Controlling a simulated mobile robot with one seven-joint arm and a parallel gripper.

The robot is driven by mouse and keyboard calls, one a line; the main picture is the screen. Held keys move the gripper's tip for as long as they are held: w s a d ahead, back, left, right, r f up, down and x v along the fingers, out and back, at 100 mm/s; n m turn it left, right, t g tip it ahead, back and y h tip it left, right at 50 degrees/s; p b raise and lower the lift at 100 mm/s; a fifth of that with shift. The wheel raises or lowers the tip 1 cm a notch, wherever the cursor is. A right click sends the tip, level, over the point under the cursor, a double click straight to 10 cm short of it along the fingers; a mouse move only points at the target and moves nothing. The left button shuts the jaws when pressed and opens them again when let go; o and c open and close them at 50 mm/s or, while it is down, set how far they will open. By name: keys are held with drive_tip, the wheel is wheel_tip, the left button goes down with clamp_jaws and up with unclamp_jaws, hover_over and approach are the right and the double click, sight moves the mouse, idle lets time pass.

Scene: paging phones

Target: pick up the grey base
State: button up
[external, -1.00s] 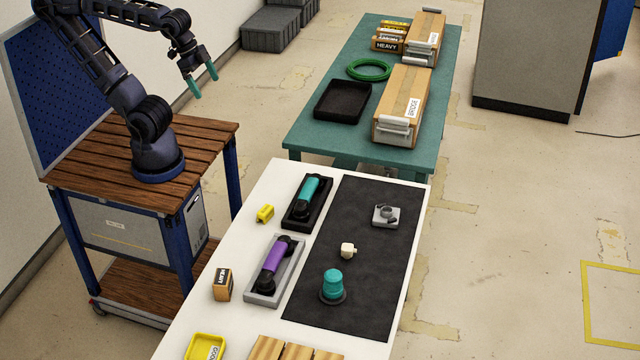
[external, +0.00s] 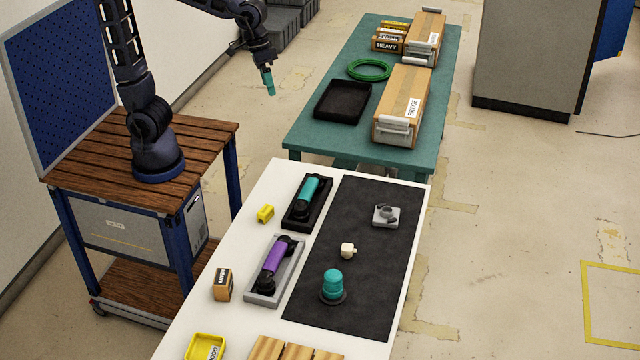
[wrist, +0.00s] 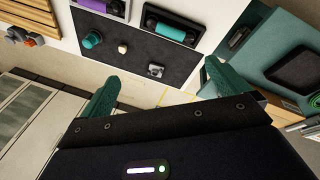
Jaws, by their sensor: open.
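The small square grey base (external: 378,222) lies flat on the black mat, toward its far right part, with a round grey and dark piece on top. In the wrist view the grey base (wrist: 152,73) shows small and far off, between my fingertips. My gripper (external: 268,84) is high, up and left of the grey base, well apart from it and touching nothing. Its two teal fingers (wrist: 160,90) are spread wide and empty in the wrist view; in the external view they overlap.
On the black mat (external: 375,290) are a teal dome (external: 333,284) and a cream block (external: 347,250). Left of it are a teal handset (external: 308,190) in a black tray and a purple handset (external: 272,262) in a grey tray. Cartons (external: 403,105) stand on the green table.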

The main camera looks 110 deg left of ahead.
drive_tip(key=w+f+n+g, duration=0.1)
drive_tip(key=w+f+n, duration=0.25)
drive_tip(key=w, duration=0.85)
drive_tip(key=n+g+h, duration=0.2)
drive_tip(key=n+h, duration=0.1)
drive_tip(key=n, duration=0.6)
hover_over(387, 213)
drive_tip(key=a, duration=0.2)
drive_tip(key=f, duration=3.3)
drive_tip(key=shift+w+d+f, duration=0.15)
drive_tip(key=shift+d+f, duration=0.05)
drive_tip(key=shift+d, duration=0.05)
drive_tip(key=shift+a+x, duration=0.1)
drive_tip(key=shift+x, duration=1.15)
drive_tip(key=shift+a+x, duration=0.15)
drive_tip(key=shift+x, duration=1.15)
drive_tip(key=c, duration=1.2)
